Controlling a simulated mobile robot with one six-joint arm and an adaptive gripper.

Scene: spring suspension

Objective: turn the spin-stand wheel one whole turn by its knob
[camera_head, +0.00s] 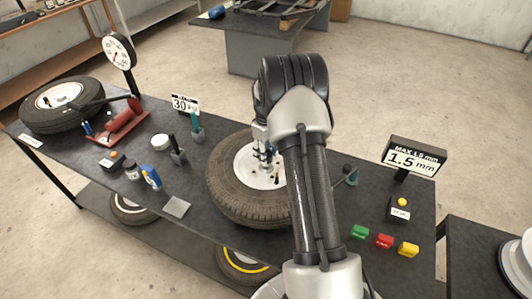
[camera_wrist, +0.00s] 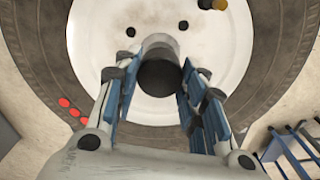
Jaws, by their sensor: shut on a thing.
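The spin-stand wheel (camera_head: 238,197) lies flat on the dark bench, a black tyre around a white rim. The white rim (camera_wrist: 222,85) fills much of the wrist view. My gripper (camera_head: 262,145) is over the rim, pointing down at it. In the wrist view my gripper (camera_wrist: 160,68) has its blue-padded fingers shut on the knob (camera_wrist: 158,76), which shows as a dark round end with a grey cylinder behind it. The exact finger contact is partly hidden. A small black and yellow piece (camera_wrist: 210,3) stands on the rim, apart from the fingers.
A display reading 1.5 mm (camera_head: 414,161) stands right of the wheel. A 30 sign (camera_head: 185,104) and small tools stand left. Another tyre (camera_head: 95,113) lies at the far left.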

